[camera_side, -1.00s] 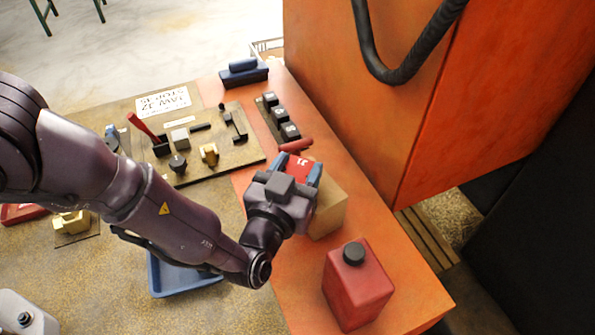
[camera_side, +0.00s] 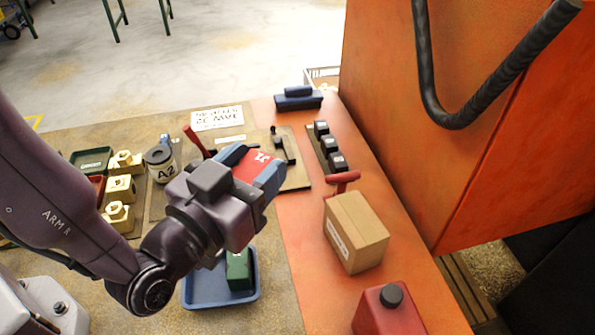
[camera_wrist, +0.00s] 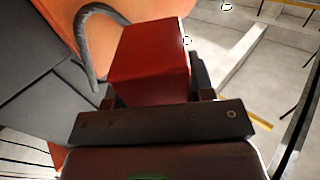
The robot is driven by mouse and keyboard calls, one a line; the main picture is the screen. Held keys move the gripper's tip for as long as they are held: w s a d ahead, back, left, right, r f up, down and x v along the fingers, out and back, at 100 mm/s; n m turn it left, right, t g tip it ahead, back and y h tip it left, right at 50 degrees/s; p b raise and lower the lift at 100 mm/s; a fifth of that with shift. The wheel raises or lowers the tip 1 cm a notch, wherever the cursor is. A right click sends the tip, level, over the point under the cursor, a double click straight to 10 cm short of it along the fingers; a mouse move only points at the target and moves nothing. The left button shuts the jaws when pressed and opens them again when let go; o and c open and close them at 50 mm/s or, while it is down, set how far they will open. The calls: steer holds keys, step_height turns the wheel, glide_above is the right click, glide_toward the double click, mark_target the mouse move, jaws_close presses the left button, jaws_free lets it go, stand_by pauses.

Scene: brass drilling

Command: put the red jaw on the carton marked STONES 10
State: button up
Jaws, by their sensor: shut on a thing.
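The red jaw (camera_side: 249,165) is a red block with a white mark on top. My gripper (camera_side: 253,168) is shut on it, with a blue finger on each side. In the wrist view the red jaw (camera_wrist: 148,62) fills the upper middle, beyond a dark bar of my gripper. A brown cardboard carton (camera_side: 358,230) stands on the orange bench strip, right of my gripper and apart from it. A pale label shows on its left side, but I cannot read it. Its top is bare.
A red canister (camera_side: 390,312) stands in front of the carton, and a red handle (camera_side: 343,178) is just behind it. A blue tray (camera_side: 192,296) with a green block (camera_side: 238,270) lies below my gripper. A large orange cabinet (camera_side: 480,130) rises at right.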

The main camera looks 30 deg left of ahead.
mark_target(249, 151)
steer(key=shift+w+a+r+m+h, duration=0.25)
steer(key=shift+w+a+h, duration=0.05)
steer(key=shift+w+a, duration=0.25)
steer(key=shift+w+a+r+m+h, duration=0.2)
steer(key=shift+w+a+m+h, duration=0.1)
steer(key=shift+w+a, duration=0.2)
steer(key=shift+w+d+m+h, duration=0.15)
steer(key=shift+d+m+h, duration=0.2)
steer(key=shift+h, duration=0.45)
steer(key=shift+d+m+h, duration=0.4)
steer(key=shift+m+h, duration=0.1)
steer(key=shift+h, duration=0.3)
steer(key=d, duration=0.1)
steer(key=m+g+h, duration=0.1)
steer(key=d+h, duration=0.1)
steer(key=shift+d+f+m, duration=0.25)
steer(key=shift+d+m, duration=0.1)
steer(key=shift+m, duration=0.05)
steer(key=w+d+f, duration=0.2)
steer(key=w+f, duration=0.1)
steer(key=w+d+f, duration=0.5)
steer(key=w+f, duration=0.1)
steer(key=w, duration=0.1)
steer(key=shift+d, duration=0.2)
steer(key=shift+w+d+f, duration=0.15)
steer(key=shift+f, duration=0.15)
steer(key=shift+w+f, duration=0.1)
steer(key=shift+f, duration=1.45)
